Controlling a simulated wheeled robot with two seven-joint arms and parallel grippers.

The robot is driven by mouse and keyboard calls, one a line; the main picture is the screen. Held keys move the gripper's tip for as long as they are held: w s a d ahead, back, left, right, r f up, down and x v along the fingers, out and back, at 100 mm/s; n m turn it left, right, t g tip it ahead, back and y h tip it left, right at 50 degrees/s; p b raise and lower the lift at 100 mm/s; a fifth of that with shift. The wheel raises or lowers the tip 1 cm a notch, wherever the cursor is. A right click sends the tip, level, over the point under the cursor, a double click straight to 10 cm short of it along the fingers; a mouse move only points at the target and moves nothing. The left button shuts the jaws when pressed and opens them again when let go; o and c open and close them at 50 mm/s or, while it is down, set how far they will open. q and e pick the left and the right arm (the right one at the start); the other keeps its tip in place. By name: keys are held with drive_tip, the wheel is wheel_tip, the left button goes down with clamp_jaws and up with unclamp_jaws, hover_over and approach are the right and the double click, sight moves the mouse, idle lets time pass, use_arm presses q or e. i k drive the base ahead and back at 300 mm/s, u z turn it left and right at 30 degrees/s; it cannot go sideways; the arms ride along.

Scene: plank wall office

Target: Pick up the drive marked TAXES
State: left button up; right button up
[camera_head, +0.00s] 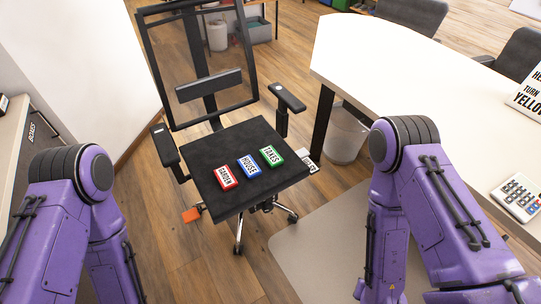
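The drive marked TAXES (277,161) is green with a white label. It lies on the black seat (222,200) of an office chair, the rightmost of three drives in a slanting row. The blue drive marked HOUSE (253,173) lies beside it, and the red drive marked GARDEN (230,184) lies at the left end. The three are apart from each other, and nothing covers them. My two purple arms come in at the lower left and lower right. Neither gripper shows in the head view, and nothing of mine touches the drives.
The chair has armrests (290,98) on both sides and a tall open back. A white table (400,75) stands at the right, with a calculator (516,197) and a sign reading YELLOW. A waste bin (345,137) stands under it. A cabinet and white wall are at the left.

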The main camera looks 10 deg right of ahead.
sight(269, 154)
drive_tip(key=z, duration=0.8)
drive_tip(key=i, duration=1.3)
drive_tip(key=u, duration=0.45)
